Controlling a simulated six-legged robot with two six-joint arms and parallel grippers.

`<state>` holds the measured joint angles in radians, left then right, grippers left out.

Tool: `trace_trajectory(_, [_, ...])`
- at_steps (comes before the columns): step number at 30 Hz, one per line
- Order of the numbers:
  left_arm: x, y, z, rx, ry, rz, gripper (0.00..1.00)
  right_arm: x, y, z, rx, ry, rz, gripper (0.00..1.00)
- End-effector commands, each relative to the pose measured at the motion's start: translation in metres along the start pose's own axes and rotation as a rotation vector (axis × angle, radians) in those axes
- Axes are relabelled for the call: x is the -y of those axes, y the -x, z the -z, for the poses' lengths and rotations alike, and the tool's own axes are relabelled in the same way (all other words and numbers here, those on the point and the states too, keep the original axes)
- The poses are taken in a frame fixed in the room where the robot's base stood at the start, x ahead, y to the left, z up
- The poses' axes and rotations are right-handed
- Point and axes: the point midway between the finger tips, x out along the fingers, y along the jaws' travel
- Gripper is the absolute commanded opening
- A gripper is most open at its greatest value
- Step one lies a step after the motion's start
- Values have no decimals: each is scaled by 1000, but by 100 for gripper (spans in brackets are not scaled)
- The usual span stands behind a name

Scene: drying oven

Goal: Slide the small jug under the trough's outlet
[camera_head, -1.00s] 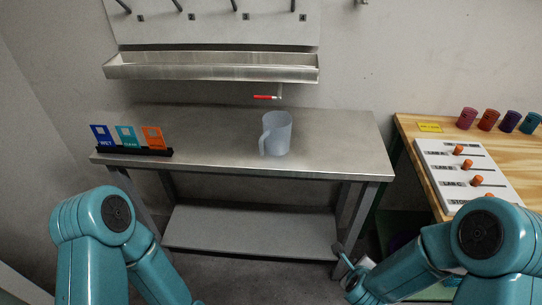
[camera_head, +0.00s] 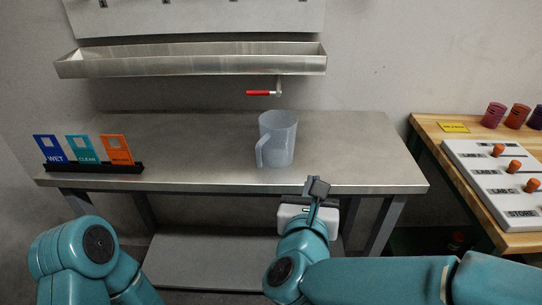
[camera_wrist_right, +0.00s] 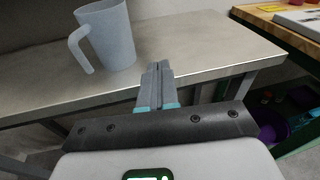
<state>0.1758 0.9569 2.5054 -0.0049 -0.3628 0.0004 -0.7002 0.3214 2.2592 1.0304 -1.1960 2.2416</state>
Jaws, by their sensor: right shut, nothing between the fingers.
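The small jug (camera_head: 281,138) is pale, translucent and upright on the steel table (camera_head: 200,140), with its handle toward the front left. It also shows at the upper left of the right wrist view (camera_wrist_right: 112,38). The steel trough (camera_head: 190,62) hangs on the wall above. Its outlet (camera_head: 280,87), with a red-handled tap (camera_head: 258,93), is above and behind the jug. My right gripper (camera_head: 318,187) is shut and empty at the table's front edge, to the right of the jug and apart from it. My left gripper is out of view; only its arm shows.
A rack of WET, CLEAN and orange cards (camera_head: 92,168) stands at the table's left end. At right, a wooden bench (camera_head: 432,124) holds a white panel with orange knobs (camera_head: 495,180) and several coloured cups. The tabletop around the jug is clear.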

Motion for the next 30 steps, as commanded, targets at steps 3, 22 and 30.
trace_trajectory(3, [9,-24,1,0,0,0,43,-21,23,-4,59,-36,-67,0])
trace_trajectory(22, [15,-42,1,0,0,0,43,-64,25,-23,134,-69,-183,0])
trace_trajectory(30, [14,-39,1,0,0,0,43,-75,-33,-31,135,-69,-184,0])
